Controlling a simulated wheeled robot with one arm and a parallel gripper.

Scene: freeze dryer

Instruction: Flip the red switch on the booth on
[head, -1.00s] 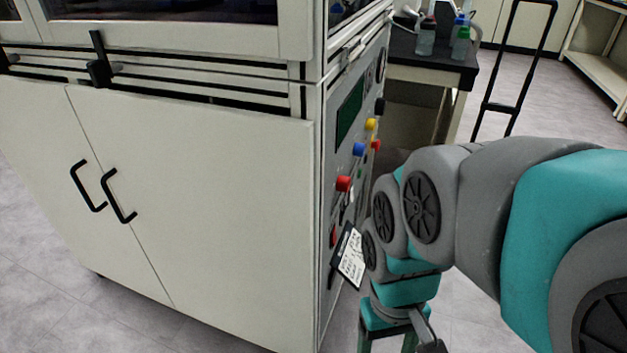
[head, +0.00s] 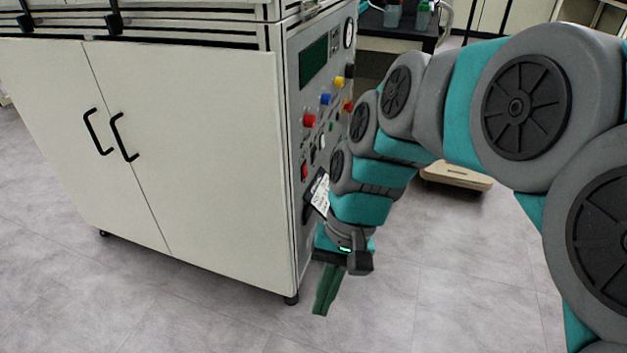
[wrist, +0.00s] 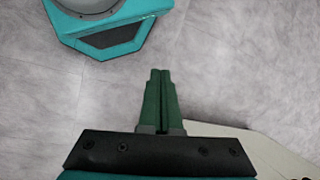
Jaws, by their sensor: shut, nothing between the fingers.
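The booth (head: 200,150) is a cream cabinet with a grey control panel (head: 318,95) on its right side, seen at a slant in the head view. A red rocker-like switch (head: 304,170) sits low on the panel near its left edge; its position cannot be told. A round red button (head: 309,121) is above it. My gripper (head: 322,298) points down with its green fingers together and empty, beside the booth's lower right corner and well below the switch. The closed fingers also show in the wrist view (wrist: 160,78), over bare floor.
Blue (head: 326,99) and yellow (head: 340,83) knobs and a dark green screen (head: 313,62) are on the panel. A white label tag (head: 320,192) is by the panel's lower part, next to my arm. A dark table (head: 400,35) with bottles stands behind.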

